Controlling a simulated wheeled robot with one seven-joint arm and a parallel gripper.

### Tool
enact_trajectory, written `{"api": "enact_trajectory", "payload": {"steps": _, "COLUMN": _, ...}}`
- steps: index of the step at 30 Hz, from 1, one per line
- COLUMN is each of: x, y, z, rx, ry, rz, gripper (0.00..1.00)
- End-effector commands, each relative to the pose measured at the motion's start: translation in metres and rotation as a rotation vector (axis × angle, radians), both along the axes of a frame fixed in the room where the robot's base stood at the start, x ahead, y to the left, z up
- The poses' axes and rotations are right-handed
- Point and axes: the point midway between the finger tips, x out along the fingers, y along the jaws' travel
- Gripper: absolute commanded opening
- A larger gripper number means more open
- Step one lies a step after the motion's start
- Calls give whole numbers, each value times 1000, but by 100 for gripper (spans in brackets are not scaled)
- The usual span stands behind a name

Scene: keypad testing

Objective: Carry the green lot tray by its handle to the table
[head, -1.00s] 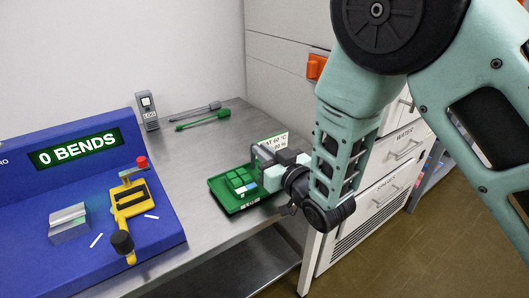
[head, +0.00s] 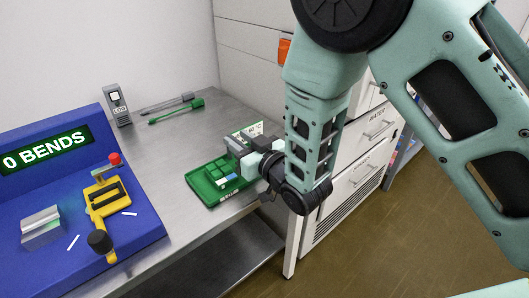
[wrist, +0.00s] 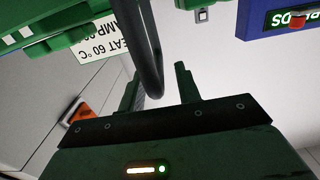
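The green lot tray (head: 204,191) lies on the metal table near its front edge in the head view. It holds several small green blocks and a pale one, and has a white label on its front side. Part of it shows at the top left of the wrist view (wrist: 75,40). A dark curved handle bar (wrist: 150,50) runs down between my fingers in the wrist view. My gripper (wrist: 157,74) is open, with fingers on either side of the bar and a visible gap on the right. In the head view my gripper (head: 245,155) is at the tray's right side, partly covering it.
The metal table (head: 165,150) has bare room left of the tray. A blue tester (head: 140,235) reading "0 BENDS" stands at left. A grey LOG device (head: 117,105), two long tools (head: 178,110) and a heat sign (head: 252,129) are behind. White drawers (head: 355,185) stand at right.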

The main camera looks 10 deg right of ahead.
Motion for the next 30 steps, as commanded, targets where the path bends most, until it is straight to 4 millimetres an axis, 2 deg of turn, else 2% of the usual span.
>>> {"api": "enact_trajectory", "payload": {"steps": 1, "x": -11, "y": -8, "z": -3, "rx": -2, "ry": 5, "rz": -2, "gripper": 33}}
{"api": "enact_trajectory", "payload": {"steps": 11, "x": -75, "y": -52, "z": 1, "rx": 2, "ry": -1, "rz": -3, "gripper": 33}}
{"api": "enact_trajectory", "payload": {"steps": 13, "x": -76, "y": -53, "z": 8, "rx": 0, "ry": 0, "rz": -2, "gripper": 33}}
{"api": "enact_trajectory", "payload": {"steps": 30, "x": -96, "y": -66, "z": 4, "rx": 5, "ry": -5, "rz": -2, "gripper": 33}}
